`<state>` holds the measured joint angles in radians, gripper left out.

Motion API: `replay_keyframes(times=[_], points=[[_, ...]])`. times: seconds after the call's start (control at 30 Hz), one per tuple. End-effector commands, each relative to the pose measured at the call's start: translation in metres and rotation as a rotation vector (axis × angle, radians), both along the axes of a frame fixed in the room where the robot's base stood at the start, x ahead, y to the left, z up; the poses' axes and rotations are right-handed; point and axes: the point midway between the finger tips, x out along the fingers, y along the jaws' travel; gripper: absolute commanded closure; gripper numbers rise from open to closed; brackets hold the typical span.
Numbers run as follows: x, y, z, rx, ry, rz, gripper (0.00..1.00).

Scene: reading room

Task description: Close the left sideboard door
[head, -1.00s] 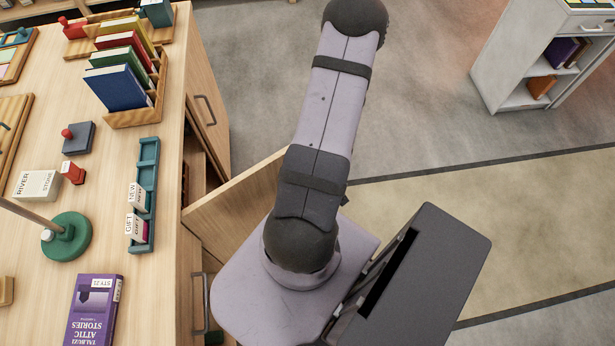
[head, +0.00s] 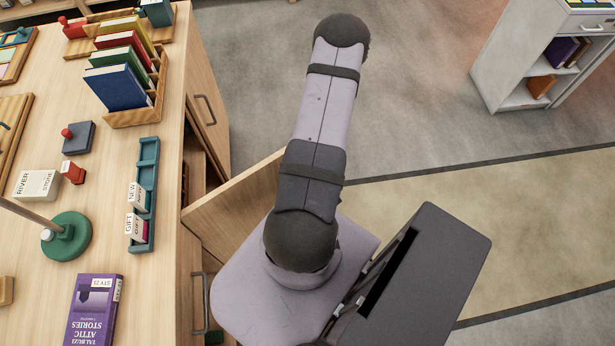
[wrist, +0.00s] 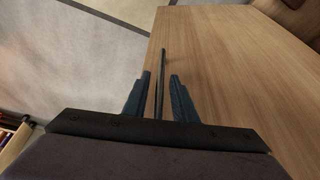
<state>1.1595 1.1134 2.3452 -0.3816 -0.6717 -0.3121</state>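The open sideboard door (head: 235,208) is a light wood panel standing out from the sideboard (head: 165,215) front in the head view. Part of it is hidden behind my arm. In the wrist view the wooden door panel (wrist: 220,75) fills the right side. A thin dark bar handle (wrist: 162,65) runs along it. My gripper (wrist: 160,82) has its two blue-grey fingers apart, one on each side of the handle. Gaps show between the fingers and the bar. The gripper is hidden in the head view.
Another door with a dark handle (head: 206,110) is at the sideboard's far end. A dark handle (head: 205,302) is on the near front. The top holds a book rack (head: 137,116), a teal tray (head: 148,205) and a purple book (head: 93,310). A white shelf (head: 497,65) stands back right.

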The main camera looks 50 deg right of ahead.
Motion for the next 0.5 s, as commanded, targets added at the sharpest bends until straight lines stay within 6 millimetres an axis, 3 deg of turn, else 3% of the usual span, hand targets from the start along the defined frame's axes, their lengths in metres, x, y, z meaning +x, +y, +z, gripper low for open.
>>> replay_keyframes(times=[0.03, 0.1, 0.5], points=[[0.000, 0.000, 0.000, 0.000, 0.000, 0.000, 0.89], [0.000, 0.000, 0.000, 0.000, 0.000, 0.000, 1.00], [0.010, -0.005, 0.001, -0.002, 0.000, 0.031, 1.00]])
